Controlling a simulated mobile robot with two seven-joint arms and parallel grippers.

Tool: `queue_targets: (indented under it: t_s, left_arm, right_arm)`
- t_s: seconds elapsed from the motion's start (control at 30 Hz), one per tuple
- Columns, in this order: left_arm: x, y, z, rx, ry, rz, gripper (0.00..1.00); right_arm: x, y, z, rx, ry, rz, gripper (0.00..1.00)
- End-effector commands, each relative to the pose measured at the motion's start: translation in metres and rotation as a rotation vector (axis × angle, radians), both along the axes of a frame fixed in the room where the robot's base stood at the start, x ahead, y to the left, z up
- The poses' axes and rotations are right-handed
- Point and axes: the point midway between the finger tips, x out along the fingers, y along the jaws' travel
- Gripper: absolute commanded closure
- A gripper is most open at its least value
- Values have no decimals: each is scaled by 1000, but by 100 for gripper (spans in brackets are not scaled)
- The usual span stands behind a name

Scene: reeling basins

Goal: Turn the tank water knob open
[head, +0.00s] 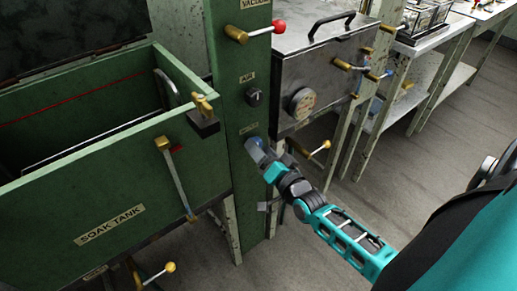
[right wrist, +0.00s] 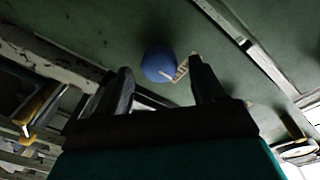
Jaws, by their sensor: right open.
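The blue round knob (head: 257,142) is on the green post (head: 250,195), under a small label that I cannot read clearly. My right gripper (head: 262,152) is at the knob and hides part of it in the head view. In the right wrist view the blue knob (right wrist: 157,64) shows between the tips of my two open right fingers (right wrist: 163,76), with a pale pointer or label at its right. I cannot tell whether a finger touches it. The green soak tank (head: 60,205) stands left of the post. My left gripper is not in view.
Above the knob on the post are a black AIR knob (head: 254,96) and a red-tipped vacuum lever (head: 262,30). A brass-ended lever (head: 174,175) is on the tank's front. A metal box (head: 320,60) with a gauge stands right of the post. The floor (head: 400,170) at right is clear.

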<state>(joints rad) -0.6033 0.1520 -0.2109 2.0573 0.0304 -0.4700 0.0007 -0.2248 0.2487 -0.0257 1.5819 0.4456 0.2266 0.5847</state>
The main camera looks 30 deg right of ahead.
Motion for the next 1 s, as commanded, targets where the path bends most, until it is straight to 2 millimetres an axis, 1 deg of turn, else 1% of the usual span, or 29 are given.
queue_targets:
  t_s: [0.03,0.1,0.2,0.5,1.0]
  left_arm:
    - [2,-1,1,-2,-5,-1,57]
    - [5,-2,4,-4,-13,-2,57]
    - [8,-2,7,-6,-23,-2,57]
    - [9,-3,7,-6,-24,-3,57]
    - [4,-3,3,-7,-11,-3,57]
  right_arm:
    - [7,0,-1,0,0,0,31]
    - [13,0,-1,0,1,1,31]
    - [17,0,-1,0,1,0,31]
    - [19,0,-1,0,2,1,31]
    - [18,0,-1,0,1,0,79]
